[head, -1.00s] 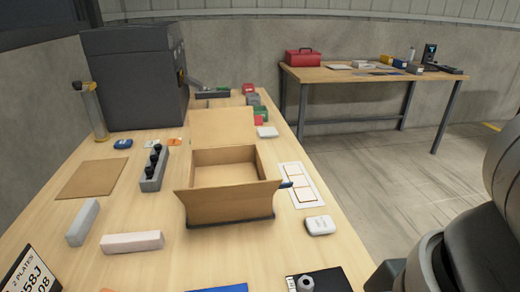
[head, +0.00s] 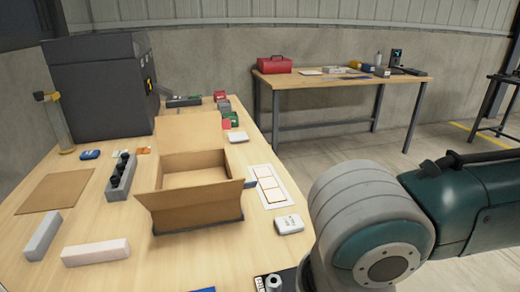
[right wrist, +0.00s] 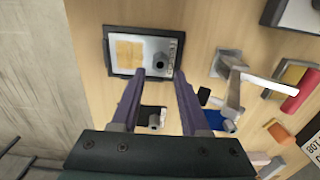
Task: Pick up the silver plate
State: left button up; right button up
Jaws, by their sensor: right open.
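In the right wrist view, a silver-grey rectangular plate (right wrist: 125,66) with a dark border lies on the wooden table, and it looks like the silver plate. A tan square patch and a dark round knob-like part (right wrist: 159,62) show on it. My right gripper (right wrist: 160,76) is open above the table. The height gap to the plate cannot be told. My right arm fills the right of the head view, but its fingers are out of that frame. My left gripper is in neither view.
An open cardboard box (head: 190,212) stands mid-table. A hammer-like tool (right wrist: 232,80), a red cylinder (right wrist: 299,92) and a small dark block (right wrist: 152,119) lie near the plate. A second table (head: 340,80) stands behind, with open floor between.

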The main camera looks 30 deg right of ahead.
notch_tip(320, 180, down, 5)
jog(key=shift+r+b, duration=0.15)
jog(key=shift+b, duration=0.4)
jog(key=shift+c, duration=0.3)
grip_shut()
